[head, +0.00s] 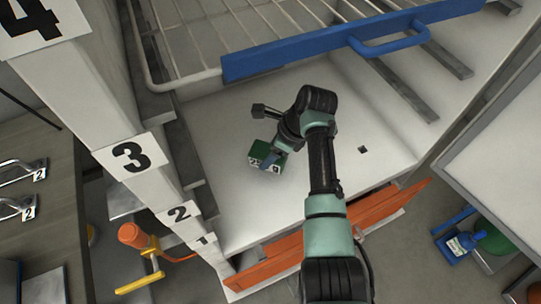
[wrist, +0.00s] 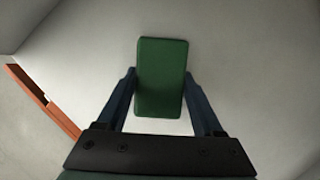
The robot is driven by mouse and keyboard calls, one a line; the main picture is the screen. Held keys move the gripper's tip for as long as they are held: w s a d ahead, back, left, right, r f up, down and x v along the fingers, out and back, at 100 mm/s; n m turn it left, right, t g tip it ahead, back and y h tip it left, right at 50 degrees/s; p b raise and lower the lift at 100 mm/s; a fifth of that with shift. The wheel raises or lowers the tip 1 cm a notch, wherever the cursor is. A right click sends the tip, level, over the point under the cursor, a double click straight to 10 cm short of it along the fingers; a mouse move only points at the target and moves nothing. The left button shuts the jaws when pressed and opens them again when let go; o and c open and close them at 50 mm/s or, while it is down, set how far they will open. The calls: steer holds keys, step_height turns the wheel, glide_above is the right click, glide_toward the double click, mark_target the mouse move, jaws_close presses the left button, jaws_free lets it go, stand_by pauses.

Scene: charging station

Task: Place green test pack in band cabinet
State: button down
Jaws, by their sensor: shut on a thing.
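The green test pack (head: 260,149) is a small dark green block with pale number labels. It also shows upright in the middle of the wrist view (wrist: 161,80). My gripper (head: 271,160) is shut on it, with one blue finger on each side in the wrist view (wrist: 160,90). The pack is over the white floor (head: 225,115) of a cabinet, behind an orange front band (head: 265,262). I cannot tell whether the pack touches that floor. Above is a wire rack with a blue front band (head: 300,55). My arm hides part of the floor and the orange band.
A white post on the left carries number plates, such as 3 (head: 130,156). Grey rails line the cabinet's sides. An orange and yellow tool (head: 140,250) is at lower left. The white floor around the pack is bare.

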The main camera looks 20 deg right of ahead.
steer(key=shift+w+f, duration=0.1)
steer(key=shift+f, duration=0.9)
steer(key=shift+f, duration=0.2)
steer(key=shift+c, duration=0.2)
jaws_free()
steer(key=shift+r, duration=0.5)
steer(key=p+v, duration=0.2)
steer(key=v, duration=0.9)
steer(key=shift+r, duration=0.2)
